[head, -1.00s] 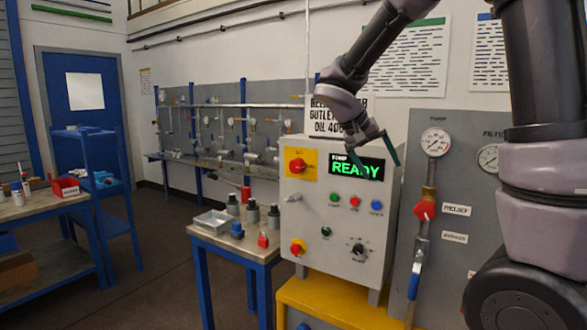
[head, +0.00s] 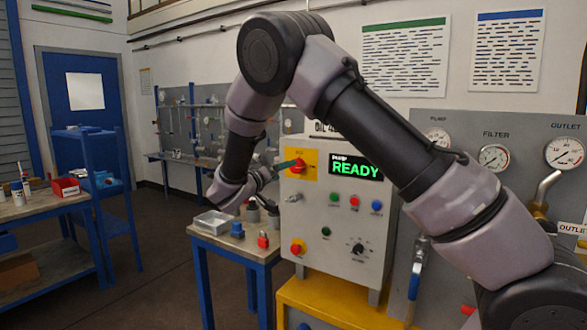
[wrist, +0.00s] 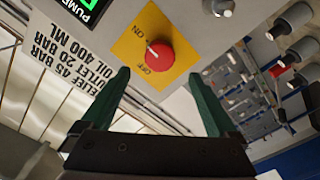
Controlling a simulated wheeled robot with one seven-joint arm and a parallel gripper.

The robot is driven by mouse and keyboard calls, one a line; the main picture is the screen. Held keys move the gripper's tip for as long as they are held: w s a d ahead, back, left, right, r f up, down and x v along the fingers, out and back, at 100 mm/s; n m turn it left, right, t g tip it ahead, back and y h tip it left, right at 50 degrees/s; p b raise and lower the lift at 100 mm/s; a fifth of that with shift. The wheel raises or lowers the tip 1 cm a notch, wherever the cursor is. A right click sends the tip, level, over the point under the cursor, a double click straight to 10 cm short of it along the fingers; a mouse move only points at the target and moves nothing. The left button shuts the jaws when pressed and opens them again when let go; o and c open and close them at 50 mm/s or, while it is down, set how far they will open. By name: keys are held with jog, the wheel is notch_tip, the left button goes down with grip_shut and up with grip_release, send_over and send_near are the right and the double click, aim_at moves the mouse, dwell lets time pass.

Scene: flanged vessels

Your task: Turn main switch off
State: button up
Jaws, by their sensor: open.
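The main switch (head: 298,167) is a red round knob on a yellow plate at the upper left of the grey control box (head: 342,215). In the wrist view the red knob (wrist: 160,54) has a white mark, and ON and OFF are printed beside it. I cannot tell which of them the mark points to. My gripper (wrist: 159,76) is open, with green fingers apart and nothing between them. The knob lies ahead of the gap, beyond the fingertips. In the head view, a green finger (head: 287,164) shows at the knob's left edge.
The box display (head: 355,168) reads READY. A small table (head: 225,245) with bottles and a tray stands left. Gauges hang on the right.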

aim_at(294, 167)
jog(key=x, duration=0.7)
jog(key=shift+w+d, duration=0.15)
jog(key=shift+w, duration=0.05)
jog(key=c, duration=1.4)
